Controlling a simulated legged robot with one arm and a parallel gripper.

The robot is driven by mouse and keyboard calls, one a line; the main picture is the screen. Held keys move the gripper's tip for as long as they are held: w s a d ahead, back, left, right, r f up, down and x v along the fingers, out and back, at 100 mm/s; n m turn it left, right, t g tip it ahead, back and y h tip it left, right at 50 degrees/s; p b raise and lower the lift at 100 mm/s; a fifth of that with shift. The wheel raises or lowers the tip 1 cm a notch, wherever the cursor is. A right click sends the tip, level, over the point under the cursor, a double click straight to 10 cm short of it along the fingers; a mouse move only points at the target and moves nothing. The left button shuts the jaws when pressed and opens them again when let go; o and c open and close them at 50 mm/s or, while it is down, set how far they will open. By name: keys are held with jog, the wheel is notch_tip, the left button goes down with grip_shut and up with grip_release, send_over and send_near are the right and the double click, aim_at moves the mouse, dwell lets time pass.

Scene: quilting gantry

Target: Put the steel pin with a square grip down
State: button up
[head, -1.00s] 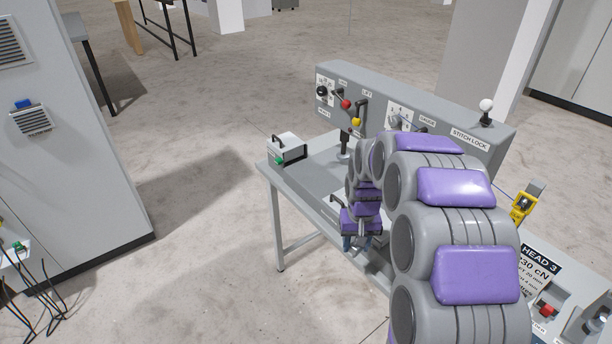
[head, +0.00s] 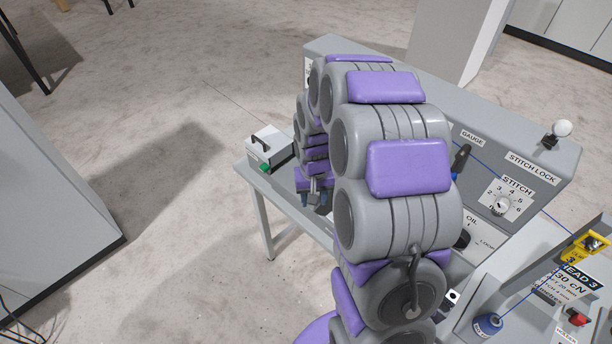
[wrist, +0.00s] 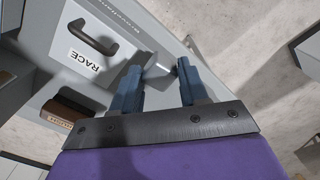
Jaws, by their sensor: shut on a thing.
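The steel pin's square grip (wrist: 158,66) shows as a bright metal block between the fingertips in the wrist view. My gripper (wrist: 159,78) is shut on it; it also shows in the head view (head: 313,199), low at the left end of the grey bench (head: 285,217). The pin's shaft is hidden, and I cannot tell whether the pin touches any surface. In the head view the pin itself is too small to make out.
A grey surface with a dark handle (wrist: 93,40) and a RACE label (wrist: 84,61) lies left of the fingers in the wrist view. A brown block (wrist: 72,108) sits below it. A handled box (head: 268,148) stands on the bench's left end. A control panel (head: 480,160) runs behind.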

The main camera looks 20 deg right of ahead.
jog(key=shift+m, duration=0.7)
jog(key=w+d, duration=0.1)
jog(key=w, duration=0.2)
jog(key=w+d+f, duration=0.1)
jog(key=w+d, duration=0.1)
jog(key=w, duration=0.2)
jog(key=w+d, duration=0.1)
jog(key=w, duration=0.2)
jog(key=shift+w+d+f, duration=0.2)
jog(key=shift+w+d, duration=0.05)
jog(key=shift+w, duration=0.85)
jog(key=f, duration=0.3)
jog(key=shift+d+f, duration=0.25)
jog(key=shift+f, duration=0.1)
jog(key=shift+r, duration=0.1)
jog(key=shift+a, duration=0.15)
jog(key=o, duration=1.2)
jog(key=shift+c, duration=0.2)
